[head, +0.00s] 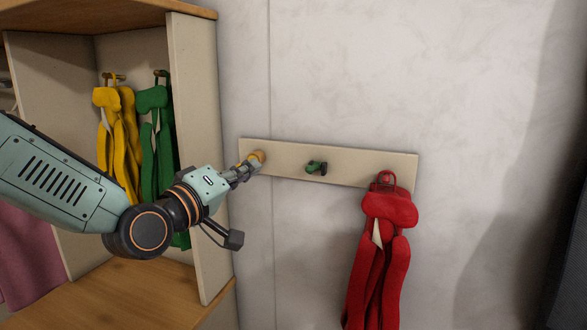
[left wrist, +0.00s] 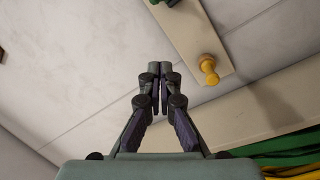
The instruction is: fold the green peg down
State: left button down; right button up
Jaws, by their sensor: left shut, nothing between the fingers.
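The green peg (head: 316,167) sits at the middle of a pale wall board (head: 350,175) and sticks out from it, with nothing hanging on it. In the left wrist view only part of the green peg (left wrist: 172,2) shows at the top edge. My left gripper (head: 257,162) is shut and empty, in front of the board's left end by the yellow peg (head: 259,155). In the left wrist view the shut fingertips (left wrist: 160,68) point toward the board, left of the yellow peg (left wrist: 208,65), apart from the green peg. My right gripper is not in view.
A red garment (head: 385,240) hangs from the red peg (head: 385,178) at the board's right end. An open wooden cubby (head: 205,150) on the left holds yellow (head: 118,140) and green (head: 155,135) garments on hooks. The wall around the board is clear.

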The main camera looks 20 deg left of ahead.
aim_at(313, 167)
pick_arm(q)
jog(key=w+d+f+p, duration=0.1)
jog(key=w+d, duration=0.4)
jog(key=w, duration=0.3)
jog(key=shift+w+d+f+p, duration=0.15)
jog(key=shift+d+f+p, duration=0.05)
jog(key=shift+d+p, duration=0.2)
jog(key=shift+w+f, duration=0.1)
